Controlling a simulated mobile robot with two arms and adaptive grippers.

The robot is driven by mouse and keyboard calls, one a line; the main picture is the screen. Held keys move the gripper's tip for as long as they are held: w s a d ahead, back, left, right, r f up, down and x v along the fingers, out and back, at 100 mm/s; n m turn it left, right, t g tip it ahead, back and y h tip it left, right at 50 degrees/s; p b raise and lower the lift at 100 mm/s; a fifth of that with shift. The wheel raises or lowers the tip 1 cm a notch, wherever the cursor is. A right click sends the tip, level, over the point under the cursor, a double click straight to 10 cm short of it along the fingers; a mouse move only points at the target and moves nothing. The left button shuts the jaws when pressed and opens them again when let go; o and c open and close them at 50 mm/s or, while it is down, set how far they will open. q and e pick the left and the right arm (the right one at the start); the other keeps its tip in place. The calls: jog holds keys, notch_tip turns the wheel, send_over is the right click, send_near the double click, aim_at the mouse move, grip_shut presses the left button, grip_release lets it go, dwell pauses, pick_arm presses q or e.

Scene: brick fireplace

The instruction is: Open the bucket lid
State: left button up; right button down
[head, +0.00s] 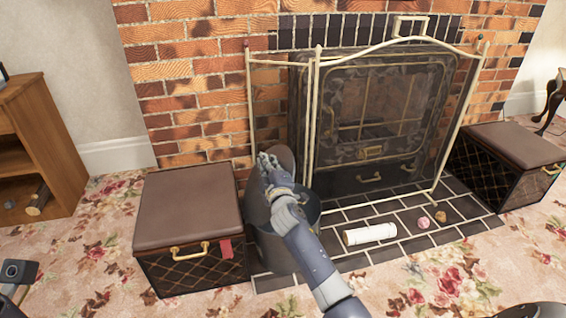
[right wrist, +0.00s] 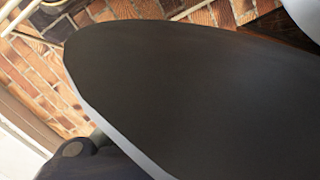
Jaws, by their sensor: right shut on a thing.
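The grey metal bucket (head: 272,250) stands on the dark hearth tiles between the left box and the fireplace screen. Its round lid (head: 287,158) is tilted up above the opening, partly hidden behind my right gripper (head: 268,164). My right gripper is shut on the lid, and my forearm crosses in front of the bucket. In the right wrist view the lid (right wrist: 190,90) fills most of the picture as a dark disc with a pale rim. A dark part of my left gripper or wrist shows at the lower left edge of the head view; its fingers cannot be made out.
A brown-topped box (head: 188,205) stands close left of the bucket. The brass-framed fireplace screen (head: 313,130) is close on the right. Another box (head: 512,145) stands far right.

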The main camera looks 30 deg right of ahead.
jog(key=w+a+r+n+b, duration=0.1)
jog(key=w+a+n, duration=0.2)
jog(key=a+n, duration=0.4)
jog(key=shift+w+a+n, duration=0.15)
jog(key=shift+a+n, duration=0.25)
jog(key=shift+a, duration=2.95)
jog(key=c, duration=1.8)
grip_release()
jog(key=shift+o, duration=0.6)
jog(key=shift+f, duration=0.3)
jog(key=r+v, duration=0.1)
jog(key=v, duration=1.1)
